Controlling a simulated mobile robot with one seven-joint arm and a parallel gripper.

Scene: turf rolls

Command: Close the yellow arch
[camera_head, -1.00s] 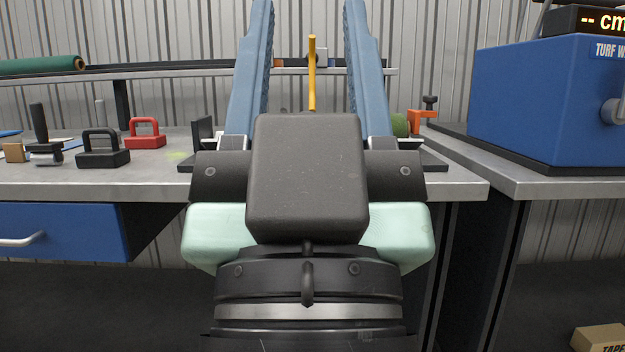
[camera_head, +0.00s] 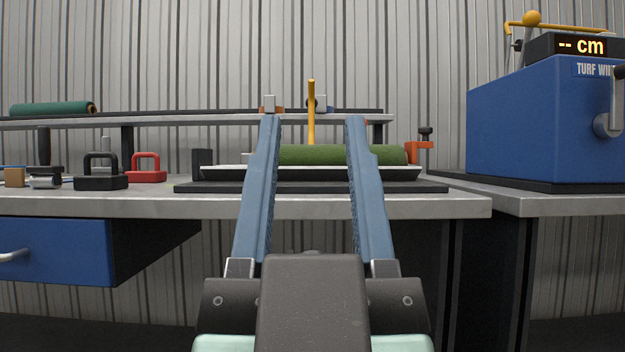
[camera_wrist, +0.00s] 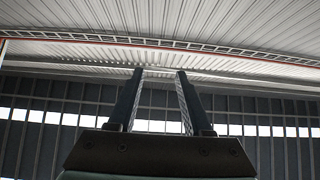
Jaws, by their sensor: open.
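A thin yellow upright (camera_head: 311,112) stands behind the green turf roll (camera_head: 335,155) on the bench. It looks like an arch seen edge-on, but I cannot tell for certain. Another yellow bar with a round knob (camera_head: 531,18) sits on top of the blue machine (camera_head: 545,120) at the right. My gripper (camera_head: 312,122) is open and empty, its two blue fingers pointing up and forward in front of the turf roll. The fingers hide parts of the roll and its tray. In the wrist view my gripper (camera_wrist: 160,72) faces only wall and ceiling.
The turf roll lies in a pale tray on a dark base (camera_head: 410,187). Black (camera_head: 100,182) and red (camera_head: 146,172) handled weights stand to the left. An orange clamp (camera_head: 421,150) is right of the roll. A raised shelf (camera_head: 180,120) runs behind, carrying another green roll (camera_head: 52,109).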

